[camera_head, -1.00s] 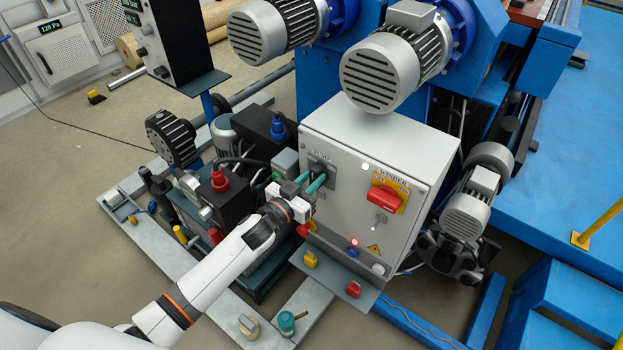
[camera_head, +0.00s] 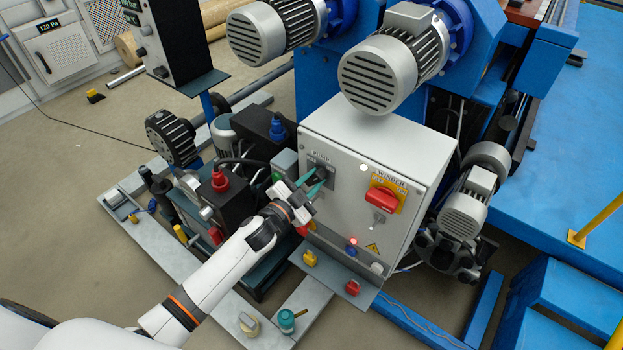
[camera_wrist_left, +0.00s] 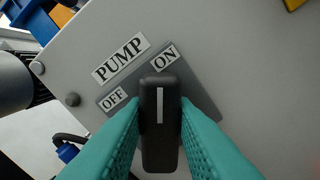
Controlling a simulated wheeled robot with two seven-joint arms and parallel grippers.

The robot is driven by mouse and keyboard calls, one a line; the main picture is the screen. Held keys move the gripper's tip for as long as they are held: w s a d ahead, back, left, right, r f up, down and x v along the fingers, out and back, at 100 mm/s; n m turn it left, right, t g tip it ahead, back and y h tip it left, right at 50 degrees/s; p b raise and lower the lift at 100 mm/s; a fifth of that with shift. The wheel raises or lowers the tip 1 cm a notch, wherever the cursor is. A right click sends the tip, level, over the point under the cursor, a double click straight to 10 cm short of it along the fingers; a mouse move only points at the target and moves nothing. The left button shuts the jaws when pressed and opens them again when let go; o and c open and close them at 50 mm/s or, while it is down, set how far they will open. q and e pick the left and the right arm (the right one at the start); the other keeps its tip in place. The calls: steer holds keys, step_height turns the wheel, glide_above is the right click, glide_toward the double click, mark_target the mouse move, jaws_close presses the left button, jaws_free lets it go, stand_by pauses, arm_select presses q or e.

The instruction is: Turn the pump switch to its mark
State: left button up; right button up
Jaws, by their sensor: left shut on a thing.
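The pump switch (camera_head: 321,171) is a black knob on a dark grey plate under the PUMP label, at the upper left of the grey control box (camera_head: 341,199). In the left wrist view the pump switch (camera_wrist_left: 160,122) has a white line on its face, which points up the picture towards the ON label (camera_wrist_left: 164,59). The OFF label (camera_wrist_left: 113,98) lies to the left of the knob. My left gripper (camera_head: 314,182), with teal fingers, is shut on the knob; its fingers (camera_wrist_left: 160,130) press on both sides. My right gripper is out of view.
The red winder switch (camera_head: 384,198) on a yellow plate sits to the right on the same box. Below are a lit red lamp (camera_head: 352,241) and a blue button (camera_head: 351,252). Pump parts with a red cap (camera_head: 219,181) crowd the left. Large motors (camera_head: 381,72) overhang the box.

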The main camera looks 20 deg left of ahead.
arm_select(q)
steer(key=m, duration=0.2)
steer(key=shift+m, duration=0.4)
steer(key=m, duration=0.2)
steer(key=shift+d+f+m, duration=0.1)
steer(key=shift+f+m, duration=0.05)
steer(key=shift+m, duration=0.25)
steer(key=shift+s+f+m+b, duration=0.1)
steer(key=shift+m+b, duration=0.25)
steer(key=shift+m, duration=2.25)
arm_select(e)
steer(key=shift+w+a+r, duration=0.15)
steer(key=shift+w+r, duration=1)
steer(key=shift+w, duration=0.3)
arm_select(q)
steer(key=shift+f, duration=0.1)
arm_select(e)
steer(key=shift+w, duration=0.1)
arm_select(q)
steer(key=o, duration=1)
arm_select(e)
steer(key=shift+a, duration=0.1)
